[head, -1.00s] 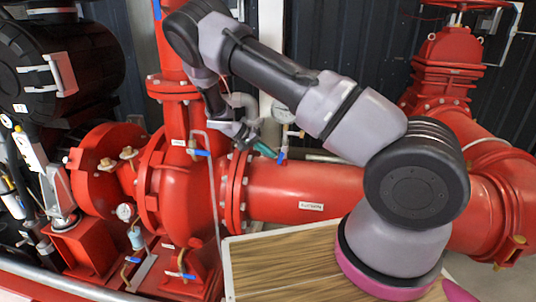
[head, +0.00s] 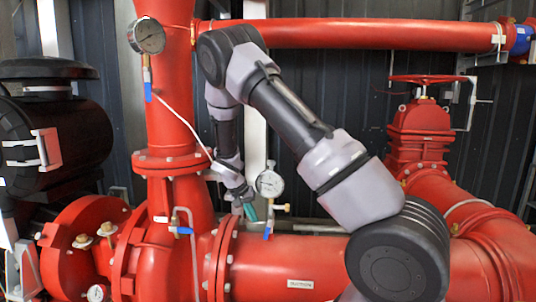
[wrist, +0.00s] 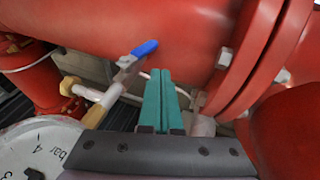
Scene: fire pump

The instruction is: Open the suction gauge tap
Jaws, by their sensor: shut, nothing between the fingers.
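A round white dial gauge (head: 270,183) stands on the horizontal red pipe in the head view. Below it hangs a small tap with a blue lever (head: 267,232). In the wrist view the blue lever (wrist: 145,48) slants up and right from the tap's metal body (wrist: 128,70), beside a brass fitting. My gripper (head: 250,212) is just left of this tap in the head view. In the wrist view its teal fingers (wrist: 160,95) are pressed together, empty, to the right of the lever. A gap seems to separate them from the lever; contact cannot be told for sure.
A red flange (wrist: 265,55) with bolts is close to the right of my fingers. A second gauge (head: 150,36) with its own blue lever (head: 148,90) is on the upright pipe. Another blue-levered tap (head: 184,230) is left of my gripper. Red pipes crowd the area.

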